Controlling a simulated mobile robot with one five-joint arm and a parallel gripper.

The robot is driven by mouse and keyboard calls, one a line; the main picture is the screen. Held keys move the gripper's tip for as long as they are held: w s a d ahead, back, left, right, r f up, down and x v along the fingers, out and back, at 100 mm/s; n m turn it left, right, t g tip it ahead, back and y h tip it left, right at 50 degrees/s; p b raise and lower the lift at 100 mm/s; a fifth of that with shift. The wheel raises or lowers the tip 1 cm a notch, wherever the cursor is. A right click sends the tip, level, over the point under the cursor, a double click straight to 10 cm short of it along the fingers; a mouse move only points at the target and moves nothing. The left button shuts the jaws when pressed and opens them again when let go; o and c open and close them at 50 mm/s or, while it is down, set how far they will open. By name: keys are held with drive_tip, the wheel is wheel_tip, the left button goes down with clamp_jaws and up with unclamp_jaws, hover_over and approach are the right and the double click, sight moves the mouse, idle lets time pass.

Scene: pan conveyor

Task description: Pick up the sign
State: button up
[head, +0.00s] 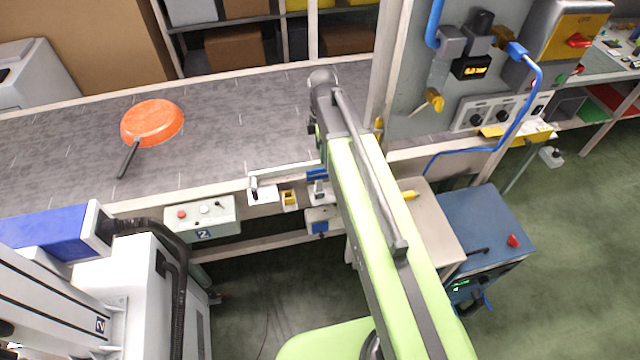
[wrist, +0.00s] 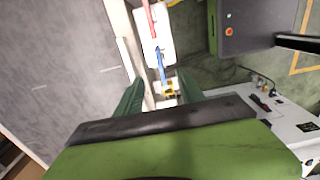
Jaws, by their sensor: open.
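My gripper (wrist: 160,78) shows in the wrist view as two green fingers, apart, with no object visibly held between them. Beyond the fingers are a small yellow item (wrist: 170,92) and a white panel with red and blue parts (wrist: 156,35). In the head view, my green arm reaches over the conveyor's front edge and hides the gripper. A white plate (head: 262,193), a yellow holder (head: 290,199) and a white-and-blue item (head: 318,190) sit along that edge, left of the arm. I cannot tell for sure which of these is the sign.
An orange pan (head: 152,122) lies on the grey conveyor (head: 230,130) at left. A control box (head: 195,216) hangs on the front rail. A grey post and panel (head: 415,110) stand right of my arm, with a blue cabinet (head: 490,230) below. The floor at right is clear.

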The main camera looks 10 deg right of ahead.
sight(319, 179)
wheel_tip(319, 179, down, 11)
drive_tip(key=b, duration=0.9)
drive_tip(key=shift+r, duration=0.2)
drive_tip(key=f+b, duration=0.2)
drive_tip(key=a+f+b, duration=0.1)
drive_tip(key=f+b, duration=0.2)
drive_tip(key=shift+f+b, duration=0.15)
drive_tip(key=shift+b, duration=0.15)
drive_tip(key=shift+r, duration=0.2)
drive_tip(key=shift+c, duration=0.4)
clamp_jaws()
